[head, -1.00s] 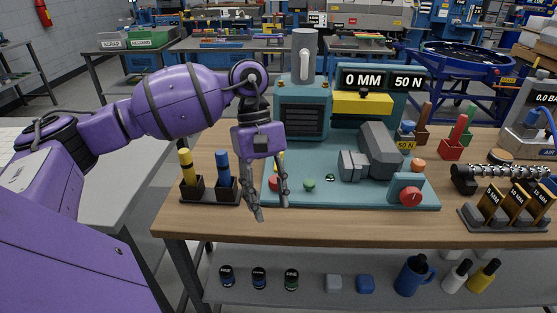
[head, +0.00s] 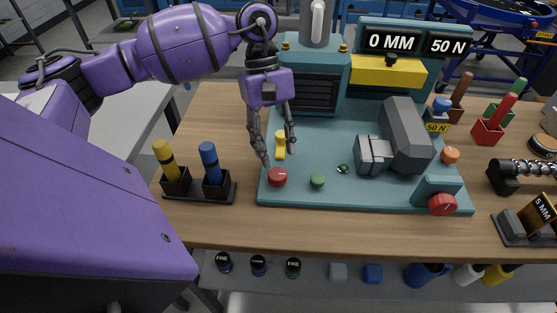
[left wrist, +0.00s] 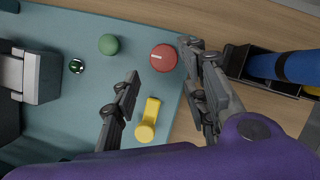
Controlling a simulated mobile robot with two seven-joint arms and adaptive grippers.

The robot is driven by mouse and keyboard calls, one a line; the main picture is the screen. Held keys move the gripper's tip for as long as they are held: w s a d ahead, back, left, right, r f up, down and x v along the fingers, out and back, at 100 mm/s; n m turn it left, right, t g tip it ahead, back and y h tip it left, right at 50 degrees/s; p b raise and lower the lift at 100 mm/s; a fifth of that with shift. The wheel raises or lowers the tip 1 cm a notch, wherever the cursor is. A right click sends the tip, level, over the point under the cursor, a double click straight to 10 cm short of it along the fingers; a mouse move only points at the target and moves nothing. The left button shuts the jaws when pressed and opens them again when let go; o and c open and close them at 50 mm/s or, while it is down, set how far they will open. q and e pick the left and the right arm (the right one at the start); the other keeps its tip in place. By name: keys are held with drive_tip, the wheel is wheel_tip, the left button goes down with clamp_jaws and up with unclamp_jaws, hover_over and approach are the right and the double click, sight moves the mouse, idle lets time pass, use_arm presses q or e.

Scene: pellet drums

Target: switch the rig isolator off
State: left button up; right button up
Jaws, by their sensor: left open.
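My left gripper (head: 279,158) is open, pointing down over the left part of the teal rig base (head: 330,196). In the left wrist view its fingers (left wrist: 163,68) are apart, with a yellow lever (left wrist: 147,120) and a red round knob (left wrist: 164,58) showing between them. The knob has a white mark on its left side. In the head view the yellow lever (head: 280,146) is between the fingers and the red knob (head: 277,177) just in front of them. No contact is clear. Nothing visible is labelled isolator. My right gripper is out of view.
A green button (head: 317,181) is right of the red knob. A red dial (head: 442,204) is on the base's front right corner. A grey clamp block (head: 405,140) stands centre right. A holder with yellow and blue pegs (head: 200,190) stands left of the base.

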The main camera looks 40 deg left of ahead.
sight(279, 172)
use_arm(q)
drive_tip(key=shift+p+x, duration=0.35)
drive_tip(key=shift+x, duration=2.35)
drive_tip(key=c, duration=1)
